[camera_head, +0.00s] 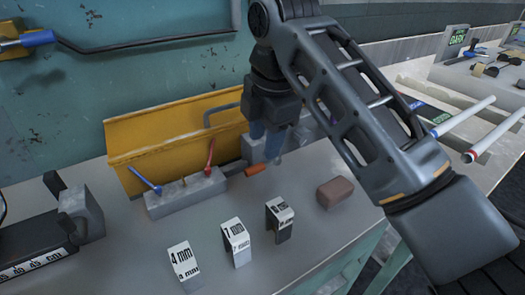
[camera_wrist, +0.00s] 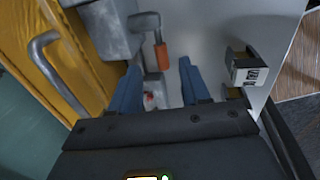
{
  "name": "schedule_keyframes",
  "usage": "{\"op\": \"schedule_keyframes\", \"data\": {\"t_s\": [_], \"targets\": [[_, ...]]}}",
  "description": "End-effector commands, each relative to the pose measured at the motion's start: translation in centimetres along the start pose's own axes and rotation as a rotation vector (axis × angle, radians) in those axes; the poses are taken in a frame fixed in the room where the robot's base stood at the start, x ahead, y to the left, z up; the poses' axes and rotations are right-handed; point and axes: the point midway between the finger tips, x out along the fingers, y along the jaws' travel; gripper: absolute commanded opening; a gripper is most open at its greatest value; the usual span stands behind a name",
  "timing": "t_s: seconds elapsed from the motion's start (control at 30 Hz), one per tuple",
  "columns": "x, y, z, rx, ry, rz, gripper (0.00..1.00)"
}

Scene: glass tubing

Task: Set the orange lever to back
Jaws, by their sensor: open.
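The orange lever (camera_head: 256,169) is a short orange handle on a grey metal arm, at the front of a grey fixture beside the yellow panel. In the head view it shows just below my gripper (camera_head: 267,140). In the wrist view the orange handle (camera_wrist: 162,56) lies just beyond my gripper (camera_wrist: 160,76), roughly in line with the gap between the blue fingers. My gripper is open with nothing between its fingers. My arm hides part of the fixture in the head view, and I cannot tell whether a finger touches the lever.
A grey block (camera_head: 187,198) with a blue lever (camera_head: 145,180) and a red lever (camera_head: 210,155) stands to the left. Labelled gauge blocks (camera_head: 236,241) and a brown block (camera_head: 335,193) stand in front. A bent grey pipe (camera_wrist: 42,50) juts from the yellow panel (camera_head: 150,135).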

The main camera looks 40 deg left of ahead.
Motion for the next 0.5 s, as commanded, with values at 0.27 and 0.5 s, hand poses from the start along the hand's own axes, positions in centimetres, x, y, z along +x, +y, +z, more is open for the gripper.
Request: {"op": "schedule_keyframes", "data": {"t_s": [0.27,0.5], "targets": [[4.4,-0.1,-0.1,0.001,0.001,-0.002,0.46],[6.4,0.0,0.0,-0.001,-0.001,-0.001,0.46]]}}
